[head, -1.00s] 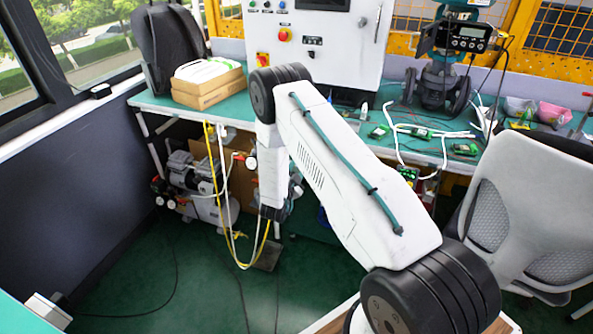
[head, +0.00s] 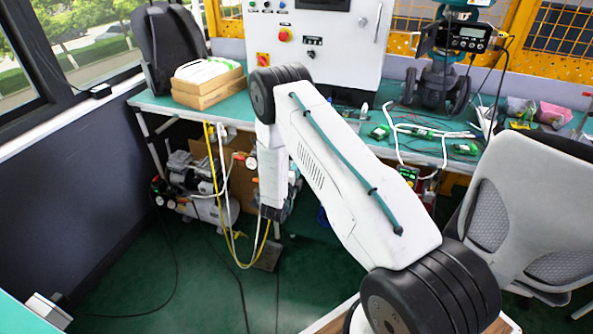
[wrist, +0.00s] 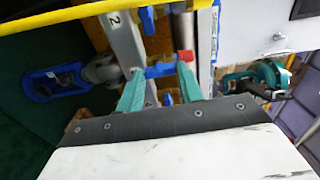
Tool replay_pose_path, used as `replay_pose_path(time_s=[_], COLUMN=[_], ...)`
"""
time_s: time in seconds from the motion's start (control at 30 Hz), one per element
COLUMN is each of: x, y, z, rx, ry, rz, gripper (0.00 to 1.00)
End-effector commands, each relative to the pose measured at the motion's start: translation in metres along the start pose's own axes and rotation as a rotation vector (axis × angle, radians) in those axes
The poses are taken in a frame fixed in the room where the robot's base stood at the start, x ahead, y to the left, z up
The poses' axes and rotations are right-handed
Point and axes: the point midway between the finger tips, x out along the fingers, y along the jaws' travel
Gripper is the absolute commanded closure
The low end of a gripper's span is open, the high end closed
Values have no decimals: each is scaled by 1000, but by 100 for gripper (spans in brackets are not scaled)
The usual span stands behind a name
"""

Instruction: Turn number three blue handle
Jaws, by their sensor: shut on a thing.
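In the wrist view, my gripper (wrist: 160,88) has two teal fingers, shut on a blue handle (wrist: 160,70) that lies crosswise between them. A red piece (wrist: 186,56) sits at the right end of this handle, by the right finger. A smaller blue part (wrist: 167,98) shows just below, between the fingers. A grey post (wrist: 122,35) marked "2" stands behind, to the upper left. I see no number three mark. In the head view my arm reaches down in front of the bench, and the fingertips and the handle cannot be made out.
A yellow pipe (wrist: 70,13) crosses the top left of the wrist view. A blue-rimmed part (wrist: 55,83) is at the left. In the head view, a green-topped bench (head: 235,108), hanging hoses (head: 225,235) and a compressor (head: 190,178) are near my arm. A chair (head: 520,200) stands at right.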

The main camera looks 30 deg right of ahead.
Motion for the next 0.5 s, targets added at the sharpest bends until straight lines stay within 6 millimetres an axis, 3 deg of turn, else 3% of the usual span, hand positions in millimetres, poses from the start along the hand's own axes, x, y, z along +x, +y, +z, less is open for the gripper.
replay_pose_path(time_s=[0.5], x=[0], y=[0], z=[1], rx=[32], ry=[-3], rz=[0], gripper=[86])
